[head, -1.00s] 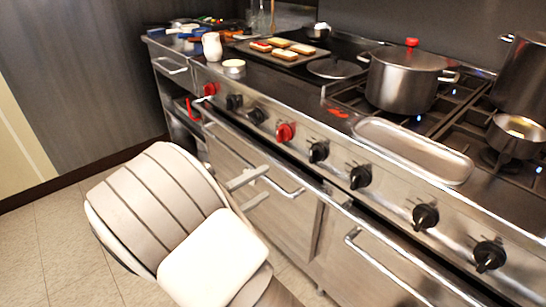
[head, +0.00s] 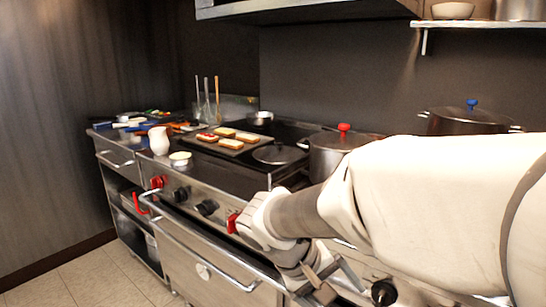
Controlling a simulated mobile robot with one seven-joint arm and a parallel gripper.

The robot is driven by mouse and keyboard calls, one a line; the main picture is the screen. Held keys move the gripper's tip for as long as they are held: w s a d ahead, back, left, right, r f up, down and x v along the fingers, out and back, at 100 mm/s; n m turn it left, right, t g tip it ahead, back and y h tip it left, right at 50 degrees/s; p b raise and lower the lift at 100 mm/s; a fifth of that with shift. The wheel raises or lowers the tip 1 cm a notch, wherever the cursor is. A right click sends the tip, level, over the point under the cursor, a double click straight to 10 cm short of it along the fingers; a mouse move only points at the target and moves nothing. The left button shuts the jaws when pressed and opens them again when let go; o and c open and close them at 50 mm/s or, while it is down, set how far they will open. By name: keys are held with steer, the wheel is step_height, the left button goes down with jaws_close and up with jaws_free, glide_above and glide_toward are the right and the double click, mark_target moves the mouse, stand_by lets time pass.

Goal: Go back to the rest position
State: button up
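My arm reaches in from the right edge across the front of the stove and bends down at a white wrist. My gripper (head: 322,285) hangs below that wrist, low in front of the stove's oven fronts. Its fingers are small and partly lost against the metal behind, so I cannot tell whether they are open or shut. I see no object in it.
The stove (head: 215,175) carries a tray of toasts (head: 228,141), a white jug (head: 159,140), a small bowl (head: 180,158) and a red-knobbed pot (head: 330,150). A blue-knobbed pot (head: 470,122) stands behind my arm. Floor (head: 95,280) at lower left is clear.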

steer(key=s+d+r+m+t+y, duration=0.1)
steer(key=s+r+m+t+y, duration=0.15)
steer(key=s, duration=0.25)
steer(key=s+d+r+m+t+y, duration=0.1)
steer(key=s+d+r+y, duration=0.1)
steer(key=s+r+y, duration=0.3)
step_height(320, 180, up, 20)
steer(key=s+p, duration=0.1)
steer(key=p, duration=2.1)
steer(key=shift+r+h, duration=0.15)
steer(key=shift+h, duration=0.3)
